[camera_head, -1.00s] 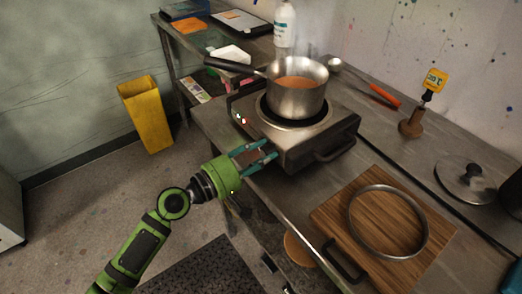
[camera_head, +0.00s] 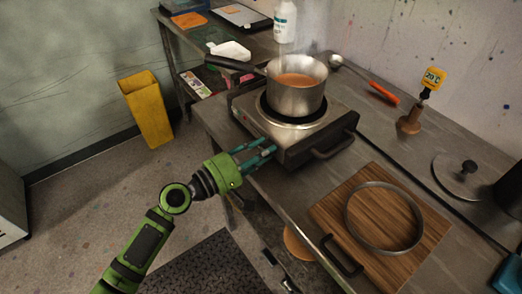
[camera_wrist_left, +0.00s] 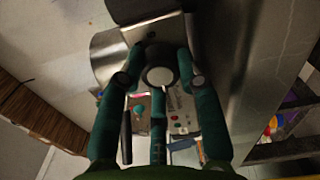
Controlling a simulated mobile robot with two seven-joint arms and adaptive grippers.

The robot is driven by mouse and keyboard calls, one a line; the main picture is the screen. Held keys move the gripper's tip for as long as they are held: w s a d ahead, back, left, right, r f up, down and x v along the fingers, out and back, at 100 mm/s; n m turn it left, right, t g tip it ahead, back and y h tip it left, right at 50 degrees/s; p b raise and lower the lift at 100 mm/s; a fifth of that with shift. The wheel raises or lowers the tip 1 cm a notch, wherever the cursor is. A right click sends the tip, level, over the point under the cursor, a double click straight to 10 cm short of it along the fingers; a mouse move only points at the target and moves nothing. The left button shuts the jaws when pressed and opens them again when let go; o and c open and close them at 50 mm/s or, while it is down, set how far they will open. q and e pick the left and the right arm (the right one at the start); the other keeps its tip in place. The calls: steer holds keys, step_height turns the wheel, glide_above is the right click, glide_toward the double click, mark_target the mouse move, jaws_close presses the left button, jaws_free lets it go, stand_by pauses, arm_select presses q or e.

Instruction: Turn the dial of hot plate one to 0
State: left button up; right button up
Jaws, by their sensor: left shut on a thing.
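The hot plate (camera_head: 335,127) stands on the metal bench with a steel pot (camera_head: 296,98) of orange liquid on its round plate. My left gripper (camera_head: 268,149) is at the hot plate's front face, its fingers pointing at it. In the left wrist view, a round pale dial (camera_wrist_left: 160,76) sits between the teal fingers, and the gripper is shut on it. The fingers hide the dial in the head view. I cannot read the dial's setting. My right gripper is in neither view.
A wooden board (camera_head: 350,215) with a metal ring (camera_head: 348,213) lies to the right on the bench. A yellow thermometer (camera_head: 433,78) stands behind it, near an orange-handled ladle (camera_head: 378,92). A yellow bin (camera_head: 148,110) stands on the floor at left.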

arm_select(q)
steer(key=shift+w+a+r, duration=0.15)
steer(key=shift+r, duration=0.05)
steer(key=o, duration=0.9)
steer(key=shift+c, duration=0.2)
steer(key=shift+f, duration=0.15)
steer(key=v, duration=1.2)
